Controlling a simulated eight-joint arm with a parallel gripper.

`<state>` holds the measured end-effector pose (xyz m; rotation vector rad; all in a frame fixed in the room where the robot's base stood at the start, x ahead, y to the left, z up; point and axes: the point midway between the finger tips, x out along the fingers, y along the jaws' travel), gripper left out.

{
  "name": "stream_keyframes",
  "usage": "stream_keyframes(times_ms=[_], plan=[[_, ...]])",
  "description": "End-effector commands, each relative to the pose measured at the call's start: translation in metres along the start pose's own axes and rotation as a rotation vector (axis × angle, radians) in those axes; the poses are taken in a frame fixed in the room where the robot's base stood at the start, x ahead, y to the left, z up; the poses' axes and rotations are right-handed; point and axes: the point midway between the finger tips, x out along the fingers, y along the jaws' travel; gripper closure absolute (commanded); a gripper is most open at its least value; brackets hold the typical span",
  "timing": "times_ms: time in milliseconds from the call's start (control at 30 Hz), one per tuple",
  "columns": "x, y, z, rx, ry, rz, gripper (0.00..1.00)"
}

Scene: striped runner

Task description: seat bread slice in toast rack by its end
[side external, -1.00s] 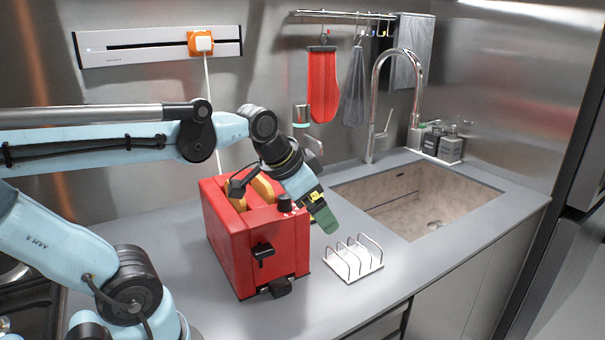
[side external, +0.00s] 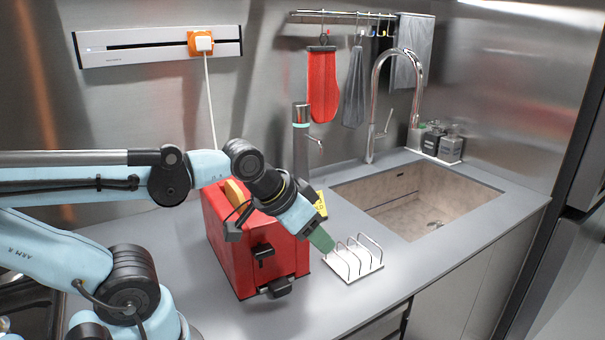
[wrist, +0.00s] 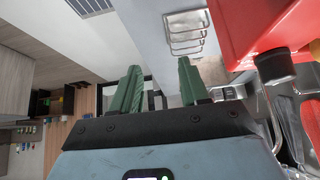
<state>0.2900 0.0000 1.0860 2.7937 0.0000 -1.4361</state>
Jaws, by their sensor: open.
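The toast rack (side external: 352,270), a white base with several upright wire loops, stands on the counter right of the red toaster (side external: 228,252). No bread shows in it. It also appears at the top of the wrist view (wrist: 184,45). A golden-brown bread slice (side external: 236,193) sticks up from the toaster, partly hidden by my arm. My gripper (side external: 321,241) has green fingers, which point down beside the rack's left end; whether they touch it I cannot tell. The wrist view shows the fingers (wrist: 158,88) apart with nothing between them.
The sink (side external: 425,205) and its tall faucet (side external: 375,115) lie behind and right of the rack. A red mitt (side external: 322,88) and a grey cloth hang from a wall rail. The grey counter (side external: 345,310) is clear in front of the rack.

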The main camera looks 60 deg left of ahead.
Motion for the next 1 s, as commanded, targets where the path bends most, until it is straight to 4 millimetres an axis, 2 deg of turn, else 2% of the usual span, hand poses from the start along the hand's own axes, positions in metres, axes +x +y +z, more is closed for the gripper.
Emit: stream_keyframes(times_ms=[333, 700, 1000], plan=[[-0.091, 0.0, -0.064, 0.0, 0.0, 0.0, 0.55], [-0.162, 0.0, -0.115, 0.0, 0.0, 0.0, 0.55], [-0.159, -0.07, -0.115, -0.437, -0.17, -0.142, 0.55]])
